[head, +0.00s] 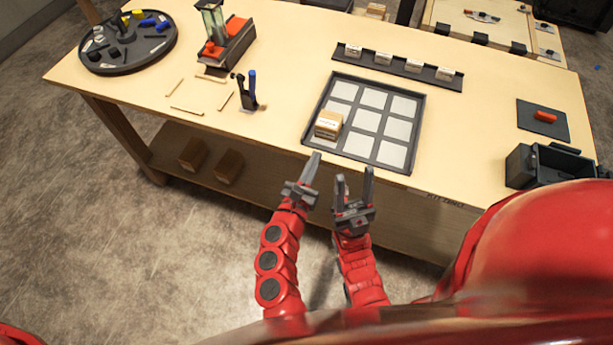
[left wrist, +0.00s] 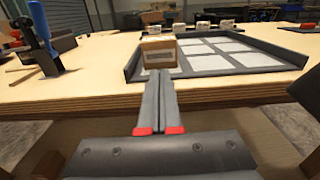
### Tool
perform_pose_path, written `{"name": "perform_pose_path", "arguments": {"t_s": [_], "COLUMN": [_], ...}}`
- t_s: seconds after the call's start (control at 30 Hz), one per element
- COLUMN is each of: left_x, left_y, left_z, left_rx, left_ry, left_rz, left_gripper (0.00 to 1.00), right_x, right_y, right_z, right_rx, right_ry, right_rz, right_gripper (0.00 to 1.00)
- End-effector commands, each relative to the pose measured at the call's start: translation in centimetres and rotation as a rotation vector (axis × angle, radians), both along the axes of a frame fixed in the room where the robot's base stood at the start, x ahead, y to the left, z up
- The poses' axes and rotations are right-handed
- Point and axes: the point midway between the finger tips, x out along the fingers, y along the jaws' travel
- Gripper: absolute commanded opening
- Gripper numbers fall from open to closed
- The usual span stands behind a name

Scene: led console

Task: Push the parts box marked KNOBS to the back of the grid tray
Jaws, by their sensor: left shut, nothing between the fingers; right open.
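A small cardboard parts box with a white label (head: 328,124) sits in the grid tray (head: 416,130), in the left column toward the front edge. The label is too small to read in the head view. The box also shows in the left wrist view (left wrist: 158,53), straight beyond the fingertips. My left gripper (head: 314,160) is shut and empty, just in front of the table's front edge, apart from the box and pointing at it. My right gripper (head: 354,177) is open and empty, to the right of the left one, off the table's front edge.
Several labelled boxes stand on a dark rack (head: 397,67) behind the tray. A blue-and-black tool (head: 249,92) stands left of the tray. A round tray of parts (head: 128,42) is at the far left. A dark bin (head: 545,165) stands at the right. The tray's other cells are empty.

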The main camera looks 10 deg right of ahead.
Motion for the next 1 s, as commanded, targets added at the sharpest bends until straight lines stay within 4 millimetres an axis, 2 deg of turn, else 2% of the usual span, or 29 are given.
{"name": "perform_pose_path", "arguments": {"t_s": [0.1,0.3,0.87,1.0], "left_x": [2.0,4.0,4.8,5.5], "left_y": [-1.3,-2.6,-3.2,-3.5], "left_z": [0.0,0.0,-0.1,-0.2], "left_rx": [0.001,0.001,0.003,-0.001], "left_ry": [-0.004,-0.002,0.002,0.002], "left_rz": [-0.001,0.001,0.002,0.005], "left_gripper": [0.0,0.0,0.0,0.0], "right_x": [0.0,0.0,0.0,0.0], "right_y": [0.0,0.0,0.0,0.0], "right_z": [-0.5,-0.9,-1.0,-1.4], "right_rx": [0.0,0.0,0.0,0.0], "right_ry": [0.0,0.0,0.0,0.0], "right_rz": [0.0,0.0,0.0,0.0], "right_gripper": [0.5,0.5,0.5,0.5]}}
